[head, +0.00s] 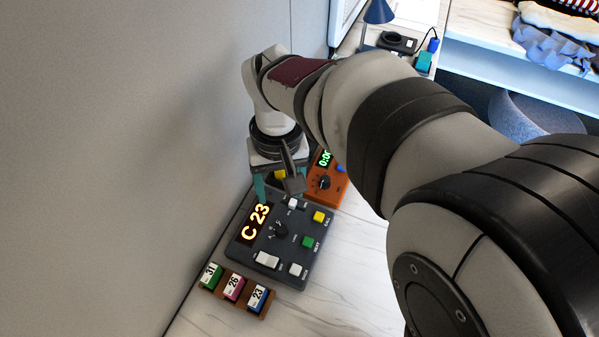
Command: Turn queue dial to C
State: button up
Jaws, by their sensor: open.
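The dark grey queue console (267,271) lies on the marble counter, with a lit display (255,223) reading "C 23". Its black queue dial (279,230) sits near the middle; the pointer's exact setting is too small to read. My gripper (280,184) is over the console's far end, beyond the dial and apart from it. It is open, with teal fingers showing at its left and right, and I see nothing held between them. The gripper and wrist hide the console's far edge.
An orange timer box (326,186) stands close to the gripper's right. A wooden rack (238,296) with green, pink and blue number blocks is in front of the console. A grey wall (150,130) bounds the left. The counter (335,285) at lower right is clear.

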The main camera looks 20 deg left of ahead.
aim_at(281, 228)
jog(key=shift+n, duration=0.9)
jog(key=f, duration=1.5)
jog(key=shift+s+a+f, duration=0.2)
jog(key=shift+a+f, duration=0.05)
jog(key=shift+f, duration=0.05)
jog(key=shift+c, duration=0.2)
grip_shut()
